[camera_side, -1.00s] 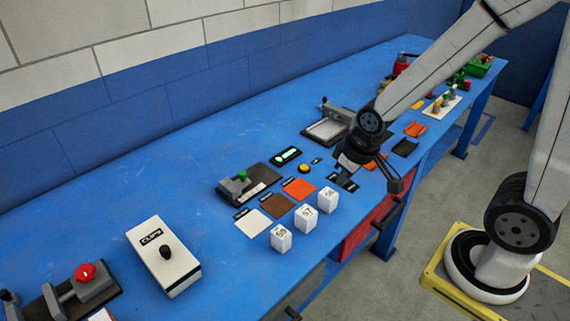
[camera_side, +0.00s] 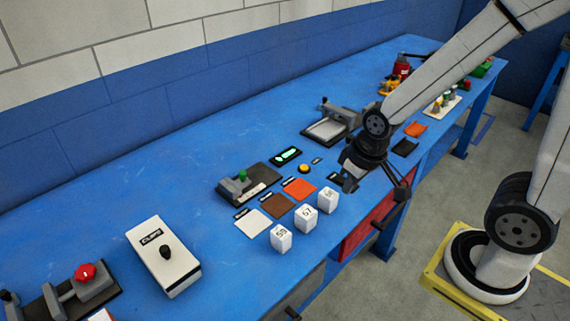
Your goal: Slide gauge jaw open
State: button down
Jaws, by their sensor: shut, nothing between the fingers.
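The gauge (camera_side: 262,185) is a dark base plate with a grey block and a green knob (camera_side: 243,176) on top, near the middle of the blue bench. A pale scale strip runs along its front. I cannot tell from this view how far its jaw stands open. My gripper (camera_side: 349,182) is shut and empty. It hangs above the bench to the right of the gauge, beyond the white blocks, apart from everything. My arm hides part of the bench behind it.
Three white numbered blocks (camera_side: 306,217) stand along the front edge, beside white, brown and orange squares (camera_side: 299,189). A small display (camera_side: 286,156) and yellow button (camera_side: 304,169) lie behind. A white CLIPS box (camera_side: 163,256) is at left. Bench between box and gauge is clear.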

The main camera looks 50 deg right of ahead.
jog(key=c, duration=0.5)
grip_release()
jog(key=shift+w, duration=0.2)
jog(key=shift+c, duration=0.2)
jog(key=shift+o, duration=0.6)
jog(key=shift+w, duration=0.35)
jog(key=m+h, duration=0.3)
jog(key=m, duration=0.6)
send_near(242, 172)
jog(key=f, duration=0.2)
jog(key=shift+d+f+t, duration=0.15)
jog(key=shift+d+t, duration=0.1)
jog(key=shift+t, duration=0.05)
jog(key=shift+x, duration=3.9)
